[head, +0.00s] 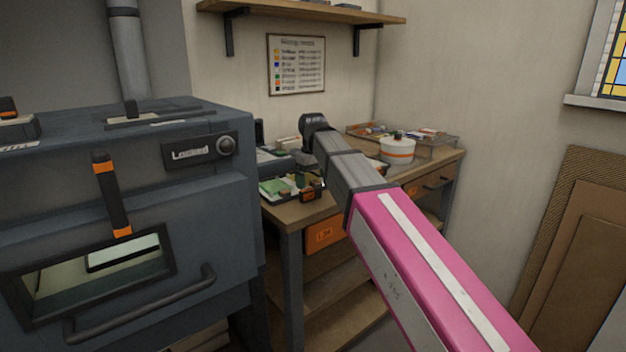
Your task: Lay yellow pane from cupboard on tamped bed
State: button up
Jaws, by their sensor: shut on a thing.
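My arm (430,265), pink with a white stripe and grey further on, reaches from the lower right to a dark joint (313,125) over the workbench. My gripper and anything in it do not show beyond that joint. I cannot pick out a yellow pane, and no tamped bed can be told for certain. A small tray (272,200) with green pieces lies at the bench's left end, with a black and orange part beside it, partly behind my arm. No cupboard can be told for certain.
A dark kiln-like cabinet (215,245) marked "Locked" fills the left, with a bar handle (140,305) and a window. The wooden workbench (295,213) holds a white pot (397,150) and a rack. Brown boards (590,250) lean at the right wall. A shelf (300,10) hangs above.

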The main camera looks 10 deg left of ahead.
jog(key=shift+s+f, duration=0.2)
jog(key=shift+s, duration=0.05)
jog(key=o, duration=1.1)
jog(key=shift+w+r, duration=0.15)
jog(key=shift+r, duration=3.5)
